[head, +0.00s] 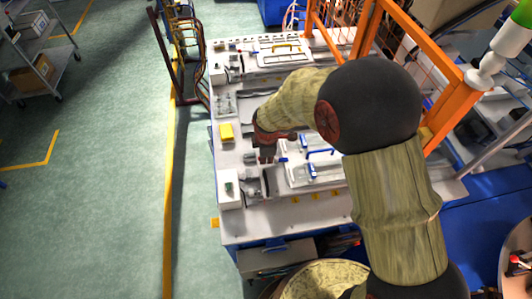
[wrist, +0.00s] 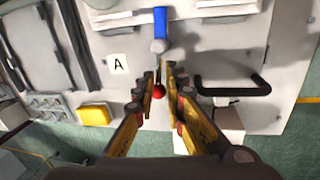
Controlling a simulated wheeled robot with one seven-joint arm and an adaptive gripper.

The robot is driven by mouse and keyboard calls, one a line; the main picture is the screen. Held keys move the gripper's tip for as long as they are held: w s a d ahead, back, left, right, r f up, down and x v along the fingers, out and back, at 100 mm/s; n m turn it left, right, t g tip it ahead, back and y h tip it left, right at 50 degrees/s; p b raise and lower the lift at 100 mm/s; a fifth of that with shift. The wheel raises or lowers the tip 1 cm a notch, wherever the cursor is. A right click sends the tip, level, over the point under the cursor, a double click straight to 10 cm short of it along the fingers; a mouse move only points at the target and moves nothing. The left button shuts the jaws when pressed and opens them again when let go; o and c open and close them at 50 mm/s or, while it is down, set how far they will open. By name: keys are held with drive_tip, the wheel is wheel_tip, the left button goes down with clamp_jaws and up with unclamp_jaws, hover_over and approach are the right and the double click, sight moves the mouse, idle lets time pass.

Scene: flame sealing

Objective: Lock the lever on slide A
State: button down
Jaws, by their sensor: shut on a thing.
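In the wrist view, the lever has a blue block (wrist: 160,28), a thin dark rod and a red ball knob (wrist: 158,91). The white label with the letter A (wrist: 118,64) is on the pale slide surface just left of it. My gripper (wrist: 161,76) has one finger on each side of the rod and knob and is shut on the lever. The fingers partly hide the rod. In the head view, my gripper (head: 267,155) is low over the bench beside the white fixture (head: 322,168), and my arm hides much of that area.
A black bar handle (wrist: 233,88) stands close to the right finger. A yellow block (wrist: 93,115) lies to the left; it also shows in the head view (head: 226,132). An orange frame (head: 440,70) rises at the bench's right side. The green floor to the left is open.

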drive_tip(key=shift+a+r+n, duration=0.1)
drive_tip(key=shift+r+n, duration=0.1)
drive_tip(key=shift+n, duration=0.2)
drive_tip(key=c, duration=2)
unclamp_jaws()
drive_tip(key=shift+s+a, duration=0.1)
drive_tip(key=shift+s, duration=0.05)
drive_tip(key=shift+o, duration=1.3)
drive_tip(key=shift+f, duration=0.15)
wheel_tip(320, 180, up, 12)
drive_tip(key=s, duration=0.2)
drive_tip(key=shift+s+d, duration=0.15)
drive_tip(key=shift+d, duration=0.15)
drive_tip(key=shift+f, duration=0.1)
